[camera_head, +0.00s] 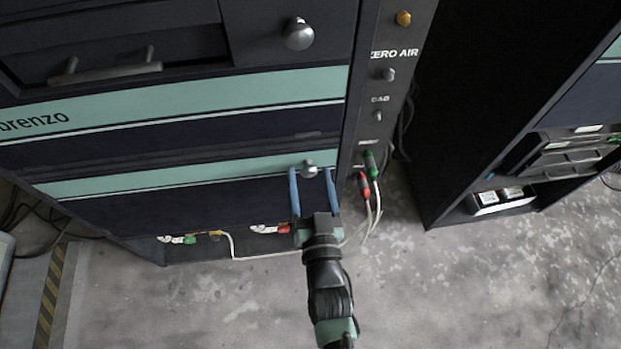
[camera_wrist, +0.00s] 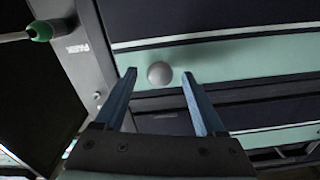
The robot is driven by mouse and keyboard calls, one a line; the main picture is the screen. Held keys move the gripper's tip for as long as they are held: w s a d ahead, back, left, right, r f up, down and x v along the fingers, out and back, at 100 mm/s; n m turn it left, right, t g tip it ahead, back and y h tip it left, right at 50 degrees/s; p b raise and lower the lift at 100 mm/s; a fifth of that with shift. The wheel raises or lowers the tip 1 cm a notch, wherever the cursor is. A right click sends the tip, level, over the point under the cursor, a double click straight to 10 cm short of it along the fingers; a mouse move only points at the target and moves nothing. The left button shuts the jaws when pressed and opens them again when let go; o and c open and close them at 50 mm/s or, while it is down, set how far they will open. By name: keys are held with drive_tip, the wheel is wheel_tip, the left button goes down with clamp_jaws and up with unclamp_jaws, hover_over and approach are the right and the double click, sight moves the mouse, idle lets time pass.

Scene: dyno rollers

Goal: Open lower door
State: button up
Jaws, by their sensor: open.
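The lower door (camera_head: 200,200) is a dark blue panel with a light green band along its top, low on the dark cabinet. It looks shut. Its round silver knob (camera_head: 310,168) sits on the green band near the right edge. My gripper (camera_head: 310,170) is open, with blue fingers on either side of the knob. In the wrist view the knob (camera_wrist: 159,74) shows between and just beyond the fingertips of my gripper (camera_wrist: 159,73). I cannot tell whether either finger touches it.
Right of the door, a panel with small knobs carries green and red plugs (camera_head: 368,176) with hanging cables. Below the door are more plugs and a white cable (camera_head: 235,250). A second dark cabinet (camera_head: 480,110) stands to the right. The concrete floor (camera_head: 450,290) in front is mostly clear.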

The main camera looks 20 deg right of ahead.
clamp_jaws()
idle(1.4)
